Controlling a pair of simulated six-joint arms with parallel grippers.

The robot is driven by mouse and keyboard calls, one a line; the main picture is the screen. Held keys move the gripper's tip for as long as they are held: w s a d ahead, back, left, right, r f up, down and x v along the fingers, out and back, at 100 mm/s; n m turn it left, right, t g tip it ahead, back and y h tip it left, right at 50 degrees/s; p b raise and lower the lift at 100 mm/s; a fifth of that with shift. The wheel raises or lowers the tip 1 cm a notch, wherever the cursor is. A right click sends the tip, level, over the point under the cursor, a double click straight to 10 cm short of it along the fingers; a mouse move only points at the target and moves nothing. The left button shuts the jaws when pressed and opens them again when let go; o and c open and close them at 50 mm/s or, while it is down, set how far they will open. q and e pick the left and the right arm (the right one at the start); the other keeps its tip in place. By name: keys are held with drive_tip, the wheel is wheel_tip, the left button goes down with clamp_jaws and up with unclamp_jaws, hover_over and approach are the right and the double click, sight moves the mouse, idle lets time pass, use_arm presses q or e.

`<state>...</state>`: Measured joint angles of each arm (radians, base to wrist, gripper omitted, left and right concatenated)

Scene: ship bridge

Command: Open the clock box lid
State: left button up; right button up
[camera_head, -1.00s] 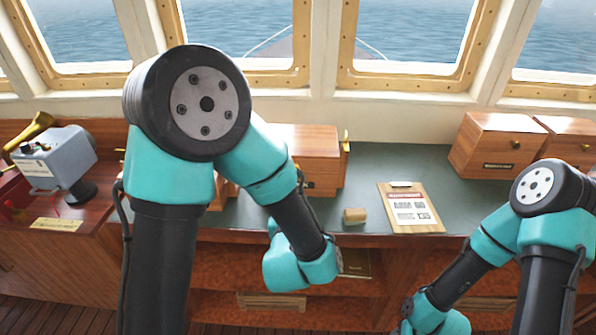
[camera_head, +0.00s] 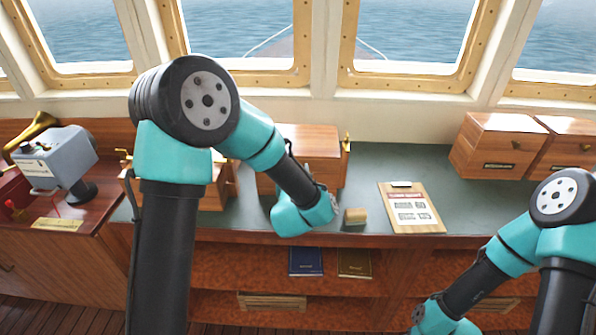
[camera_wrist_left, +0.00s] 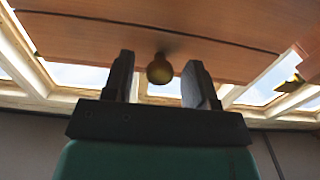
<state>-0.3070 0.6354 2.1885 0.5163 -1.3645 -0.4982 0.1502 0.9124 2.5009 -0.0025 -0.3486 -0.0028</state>
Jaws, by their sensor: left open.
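The wooden box (camera_head: 304,144), which I take for the clock box, stands on the console behind my left arm in the head view. Its lower front is partly hidden by my left forearm and wrist. In the left wrist view, a wooden surface (camera_wrist_left: 225,35) with a dark seam fills the top, and a round brass knob (camera_wrist_left: 159,69) shows in front of it. My left gripper (camera_wrist_left: 158,76) is open, its fingers on either side of the knob, with gaps visible. Contact cannot be told. My right gripper is out of view; only its arm shows at lower right.
Two wooden boxes (camera_head: 498,145) (camera_head: 570,150) stand at the right. A grey instrument (camera_head: 55,158) is at the left. Books (camera_head: 306,262) lie on the shelf below.

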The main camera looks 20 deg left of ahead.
use_arm(q)
clamp_jaws()
idle(0.5)
drive_tip(key=shift+r, duration=0.2)
